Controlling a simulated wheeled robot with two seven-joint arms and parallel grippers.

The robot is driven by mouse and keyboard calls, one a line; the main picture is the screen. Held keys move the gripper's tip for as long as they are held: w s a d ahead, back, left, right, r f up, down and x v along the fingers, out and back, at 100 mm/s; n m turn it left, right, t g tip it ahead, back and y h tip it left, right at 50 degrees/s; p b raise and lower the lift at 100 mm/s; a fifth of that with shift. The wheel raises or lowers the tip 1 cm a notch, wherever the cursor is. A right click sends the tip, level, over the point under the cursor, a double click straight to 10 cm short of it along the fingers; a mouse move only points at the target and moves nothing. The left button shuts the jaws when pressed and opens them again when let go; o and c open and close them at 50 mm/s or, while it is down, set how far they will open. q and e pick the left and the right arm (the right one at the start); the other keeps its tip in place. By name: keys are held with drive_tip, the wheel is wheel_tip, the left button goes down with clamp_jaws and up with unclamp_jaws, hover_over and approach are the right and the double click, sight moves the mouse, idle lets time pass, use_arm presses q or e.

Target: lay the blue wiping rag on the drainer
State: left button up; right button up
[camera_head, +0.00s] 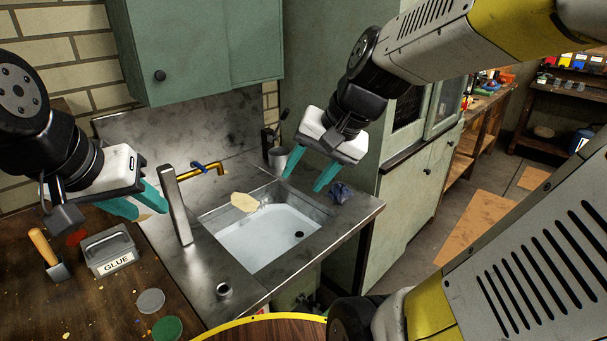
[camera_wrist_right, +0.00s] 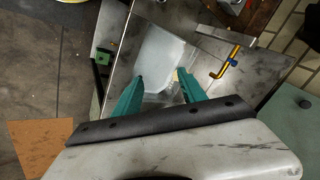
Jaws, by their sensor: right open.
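The drainer seems to be the bare steel surface (camera_head: 215,276) at the basin's near left, but no separate rack shows.
The sink basin (camera_head: 265,243) has a pale cloth-like piece (camera_head: 245,202) on its rim. A brass tap (camera_head: 207,170), an upright steel post (camera_head: 176,205) and a grey cup (camera_head: 278,158) stand around it.

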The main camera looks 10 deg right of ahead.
drive_tip(key=s+n, duration=0.1)
drive_tip(key=s+n+t+h, duration=0.1)
drive_tip(key=s+n, duration=0.1)
drive_tip(key=s+r+n, duration=0.1)
drive_tip(key=s+n, duration=0.1)
drive_tip(key=shift+s+d+r+h, duration=0.1)
drive_tip(key=shift+s+d+h, duration=0.05)
drive_tip(key=shift+d+h, duration=0.2)
